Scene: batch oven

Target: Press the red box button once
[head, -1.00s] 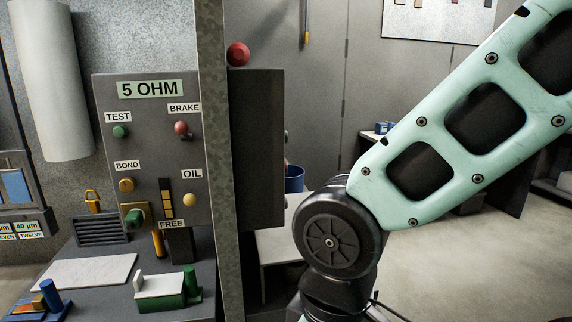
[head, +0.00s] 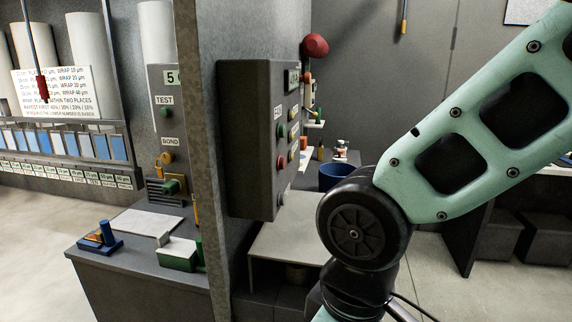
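A dark box (head: 246,140) is fixed to the side of a grey pillar. Its front face, seen at a steep angle, carries several buttons and small labels. A red button (head: 281,162) is on that face, below a green button (head: 281,130). A larger red knob (head: 314,46) shows at the top, beside the pillar above the box. I cannot tell which of these reds the task names. My arm crosses the right side of the view, apart from the box. My gripper is out of view.
A low light-topped table (head: 290,243) stands below the box, with a blue bin (head: 335,177) behind it. Left of the pillar, a grey bench (head: 140,270) holds a green and white block (head: 178,253). Floor is open at far left.

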